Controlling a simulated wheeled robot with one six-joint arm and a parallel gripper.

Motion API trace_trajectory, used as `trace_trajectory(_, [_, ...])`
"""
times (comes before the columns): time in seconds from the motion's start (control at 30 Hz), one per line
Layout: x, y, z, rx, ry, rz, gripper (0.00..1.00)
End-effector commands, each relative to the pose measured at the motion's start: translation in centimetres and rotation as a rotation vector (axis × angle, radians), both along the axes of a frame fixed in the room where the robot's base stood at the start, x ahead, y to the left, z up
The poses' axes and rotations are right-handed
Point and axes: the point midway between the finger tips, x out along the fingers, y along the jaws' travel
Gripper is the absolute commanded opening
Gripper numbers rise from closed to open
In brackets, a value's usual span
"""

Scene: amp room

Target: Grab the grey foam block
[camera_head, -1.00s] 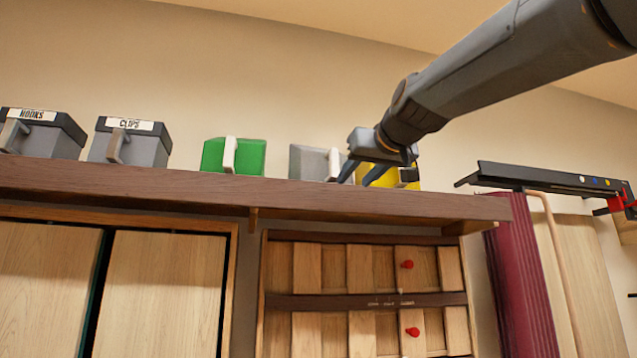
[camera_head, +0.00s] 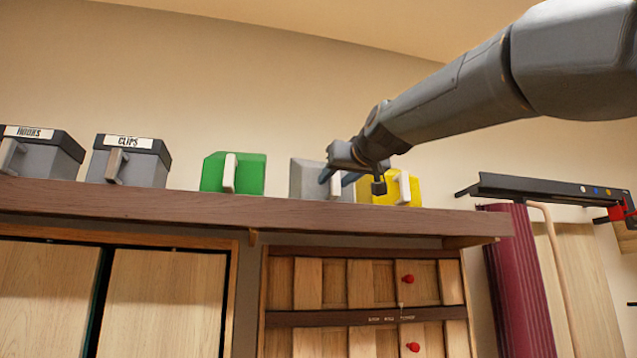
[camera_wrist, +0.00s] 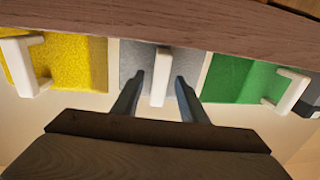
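The grey foam block (camera_head: 308,180) stands on the high wooden shelf between a green block and a yellow block. It has a white upright handle on its front, clearest in the wrist view (camera_wrist: 160,76). My gripper (camera_head: 337,184) is at the block's front right in the head view and hides part of it. In the wrist view my gripper (camera_wrist: 157,84) is open, with one finger on each side of the white handle. A gap shows between the handle and each finger. I cannot tell how deep the fingers reach around it.
The green block (camera_head: 248,174) and yellow block (camera_head: 378,190) stand close on either side, each with a white handle. Boxes labelled CLIPS (camera_head: 140,164) and HOOKS (camera_head: 42,158) stand farther left. The shelf edge (camera_head: 180,203) runs below them. A black rail (camera_head: 545,184) is at the right.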

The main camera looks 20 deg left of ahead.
Motion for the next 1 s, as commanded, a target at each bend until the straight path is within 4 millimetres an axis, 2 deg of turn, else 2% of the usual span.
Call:
trace_trajectory(0.23, [0.12, 0.08, 0.00, 0.001, -0.001, 0.000, 0.39])
trace_trajectory(0.47, [0.12, 0.06, 0.00, 0.001, -0.001, 0.000, 0.02])
trace_trajectory(0.5, [0.12, 0.06, 0.00, 0.001, -0.001, 0.000, 0.00])
trace_trajectory(1.0, [-0.18, -0.11, 0.74, 0.003, -0.004, 0.000, 0.00])
